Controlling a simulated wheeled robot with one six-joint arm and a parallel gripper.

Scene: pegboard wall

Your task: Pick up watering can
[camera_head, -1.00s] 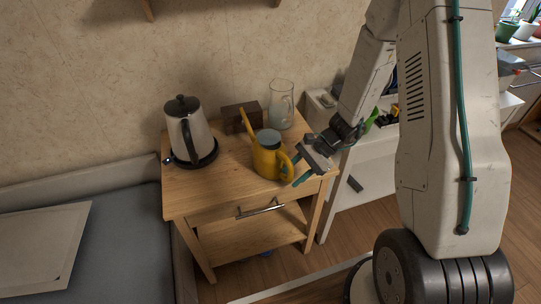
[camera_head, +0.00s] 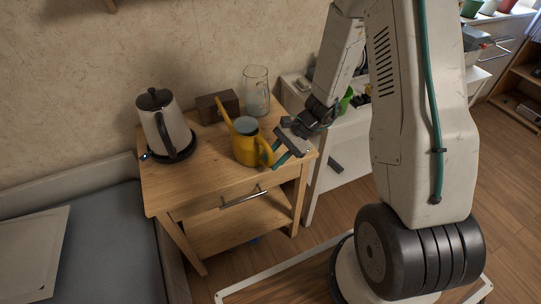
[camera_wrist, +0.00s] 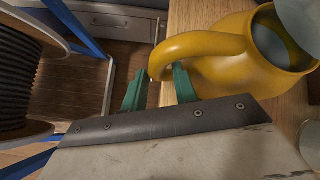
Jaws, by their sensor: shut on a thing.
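The yellow watering can (camera_head: 245,150) stands upright on the wooden side table (camera_head: 190,185), near its right edge, with its spout pointing up and left. My gripper (camera_head: 279,157) is at the can's handle on the right side. In the wrist view, my gripper's green fingers (camera_wrist: 160,88) sit on either side of the can's curved handle (camera_wrist: 190,46) and are shut on it. The wrist view also shows the can's body (camera_wrist: 235,72) and open top. The can appears to rest on the table.
A steel kettle (camera_head: 163,127) stands on the left of the table. A brown wooden box (camera_head: 211,107) and a glass jug (camera_head: 256,93) stand behind the can. A white cabinet (camera_head: 330,160) is close on the right. A grey bed (camera_head: 105,240) lies at the left.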

